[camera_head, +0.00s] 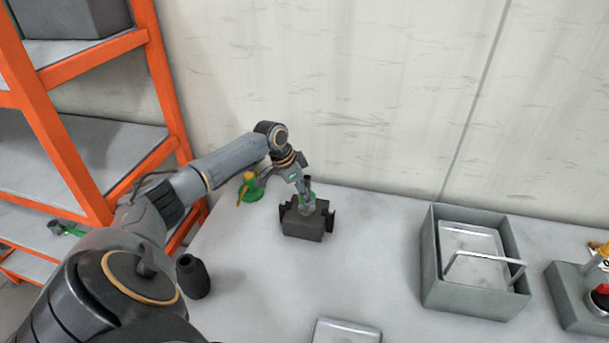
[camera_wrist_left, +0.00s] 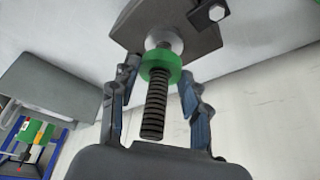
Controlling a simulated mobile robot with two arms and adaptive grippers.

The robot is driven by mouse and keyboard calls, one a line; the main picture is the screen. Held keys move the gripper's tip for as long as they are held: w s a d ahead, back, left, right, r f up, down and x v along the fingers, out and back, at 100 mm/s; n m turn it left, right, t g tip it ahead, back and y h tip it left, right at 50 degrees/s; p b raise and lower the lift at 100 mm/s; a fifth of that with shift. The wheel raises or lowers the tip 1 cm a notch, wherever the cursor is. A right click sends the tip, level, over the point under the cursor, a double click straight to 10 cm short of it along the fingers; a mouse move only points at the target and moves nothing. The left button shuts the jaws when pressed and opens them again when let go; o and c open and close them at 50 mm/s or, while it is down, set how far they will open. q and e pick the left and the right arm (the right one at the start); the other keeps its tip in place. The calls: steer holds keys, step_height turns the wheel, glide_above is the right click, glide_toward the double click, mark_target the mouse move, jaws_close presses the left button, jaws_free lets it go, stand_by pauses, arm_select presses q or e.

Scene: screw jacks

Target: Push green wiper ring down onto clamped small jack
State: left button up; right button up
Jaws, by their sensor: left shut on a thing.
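A small jack stands in a dark clamp block (camera_head: 303,226) on the table. Its dark threaded screw (camera_wrist_left: 154,112) shows clearly in the left wrist view. The green wiper ring (camera_wrist_left: 161,66) is around the screw, close to the jack's pale metal collar (camera_wrist_left: 164,41); I cannot tell if they touch. My left gripper (camera_wrist_left: 158,72) has its fingertips on either side of the ring and is shut on it. In the head view this gripper (camera_head: 303,190) is right above the clamp and partly hides the jack. My right gripper is out of view.
A green and orange jack (camera_head: 249,188) stands left of the clamp near the wall. A black cylinder (camera_head: 193,277) is at the table's left. A grey bin (camera_head: 475,296) and a grey box (camera_head: 580,300) stand right. An orange shelf rack (camera_head: 160,80) is at left.

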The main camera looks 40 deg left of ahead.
mark_target(304, 207)
arm_select(q)
steer(key=shift+f, duration=0.1)
stand_by(0.3)
steer(key=shift+f+b, duration=0.65)
steer(key=shift+f, duration=0.5)
steer(key=shift+f, duration=0.3)
stand_by(0.3)
steer(key=o, duration=1)
steer(key=v, duration=1.2)
steer(key=shift+w, duration=0.1)
steer(key=shift+f, duration=0.1)
